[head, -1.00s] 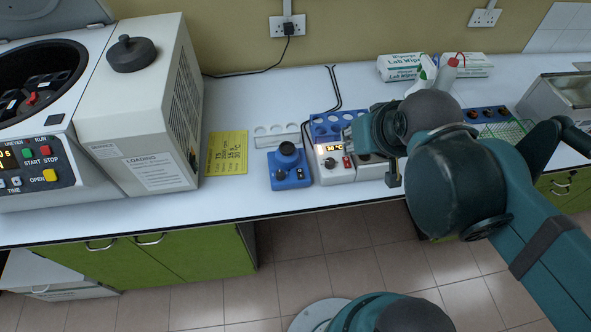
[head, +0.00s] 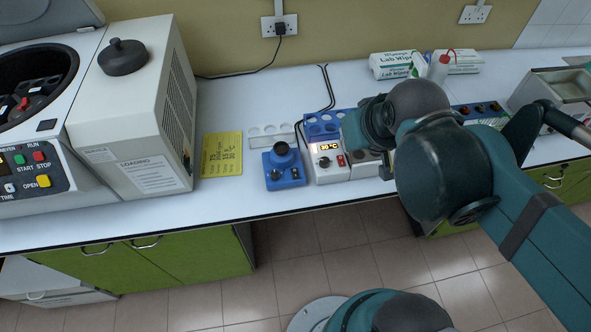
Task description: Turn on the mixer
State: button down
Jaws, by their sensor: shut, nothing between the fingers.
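The mixer (head: 284,167) is a small blue box with a round black cup on top and a dark knob low on its front. It stands upright on the white bench, left of a white heating block (head: 327,167) with a lit display. My gripper (head: 352,130) is above the right part of the heating block, to the right of the mixer and apart from it. It appears shut and empty; its fingers are mostly hidden by my wrist.
A blue tube rack (head: 322,127) and a white rack (head: 271,134) stand behind. A yellow note (head: 221,154) lies left of the mixer. A large centrifuge (head: 37,180) fills the left. Wipes boxes (head: 397,64) and a bottle (head: 439,70) stand at the back right. Free bench lies before the note.

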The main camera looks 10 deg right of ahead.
jog(key=shift+w+a+n+g+p, duration=0.55)
jog(key=shift+w+n, duration=0.2)
jog(key=shift+n, duration=0.25)
jog(key=n+g+p, duration=0.7)
jog(key=n, duration=0.8)
send_over(296, 177)
jog(key=w, duration=0.2)
jog(key=shift+f, duration=3.25)
jog(key=shift+s+f, duration=0.1)
jog(key=shift+f, duration=0.15)
jog(key=shift+s+f+b, duration=0.15)
jog(key=shift+s+f, duration=0.1)
jog(key=shift+f, duration=2)
jog(key=shift+s+f+b, duration=0.1)
jog(key=shift+s+f, duration=0.2)
jog(key=shift+f, duration=1.95)
jog(key=shift+s+f+b, duration=0.15)
jog(key=shift+s+f, duration=0.1)
jog(key=shift+f, duration=2)
jog(key=shift+s+f, duration=0.1)
